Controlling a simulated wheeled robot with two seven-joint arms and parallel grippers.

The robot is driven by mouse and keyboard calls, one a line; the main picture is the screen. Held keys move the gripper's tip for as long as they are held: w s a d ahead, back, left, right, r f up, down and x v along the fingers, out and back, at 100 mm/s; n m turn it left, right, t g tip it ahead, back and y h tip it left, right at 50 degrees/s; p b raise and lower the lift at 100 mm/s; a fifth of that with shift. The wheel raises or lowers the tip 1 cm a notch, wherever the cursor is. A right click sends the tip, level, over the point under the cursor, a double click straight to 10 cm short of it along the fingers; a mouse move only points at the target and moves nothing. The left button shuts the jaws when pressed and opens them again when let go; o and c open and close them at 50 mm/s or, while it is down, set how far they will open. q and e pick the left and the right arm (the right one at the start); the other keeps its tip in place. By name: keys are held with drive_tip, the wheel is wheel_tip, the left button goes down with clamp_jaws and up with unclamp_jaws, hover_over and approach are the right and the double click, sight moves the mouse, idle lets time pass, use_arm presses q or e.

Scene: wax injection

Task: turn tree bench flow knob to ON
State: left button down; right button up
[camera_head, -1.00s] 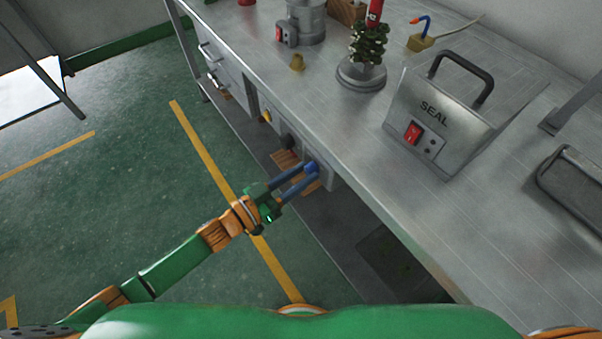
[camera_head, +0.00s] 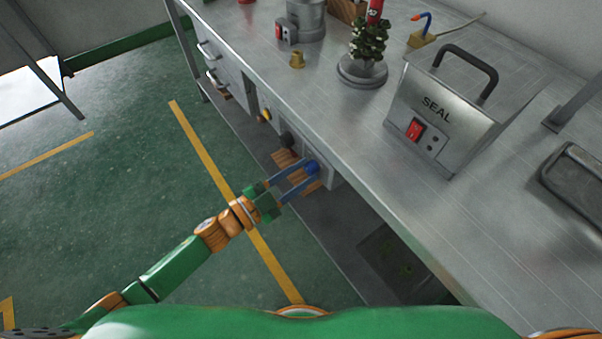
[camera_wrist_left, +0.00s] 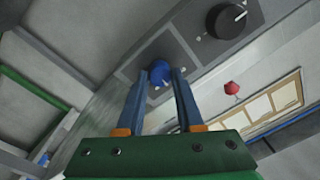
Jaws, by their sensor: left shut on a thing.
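The blue flow knob (camera_head: 312,167) is on the front panel under the bench top, and it also shows in the left wrist view (camera_wrist_left: 160,74). My left gripper (camera_head: 308,177) reaches in from the left and is shut on the blue knob. In the left wrist view its two blue-grey fingers (camera_wrist_left: 161,80) lie on either side of the knob. A white mark shows on the knob's face, but its setting is too small to read. My right gripper is not in view.
A black knob (camera_wrist_left: 227,20) is beside the blue one on the panel. The steel bench (camera_head: 330,130) holds the SEAL machine (camera_head: 440,110), a small tree on a round base (camera_head: 362,72) and a brass piece (camera_head: 297,60). Open green floor lies left.

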use_arm(q)
drive_tip(key=m+b, duration=0.1)
drive_tip(key=m, duration=0.3)
drive_tip(key=shift+f+m, duration=0.15)
drive_tip(key=shift+m, duration=0.25)
drive_tip(key=shift+m+h+b, duration=0.3)
drive_tip(key=shift+m+b, duration=0.15)
drive_tip(key=shift+m, duration=1.85)
drive_tip(key=c, duration=0.5)
unclamp_jaws()
drive_tip(key=shift+c, duration=0.2)
drive_tip(key=v, duration=0.7)
drive_tip(key=shift+b, duration=0.35)
drive_tip(key=shift+a, duration=0.1)
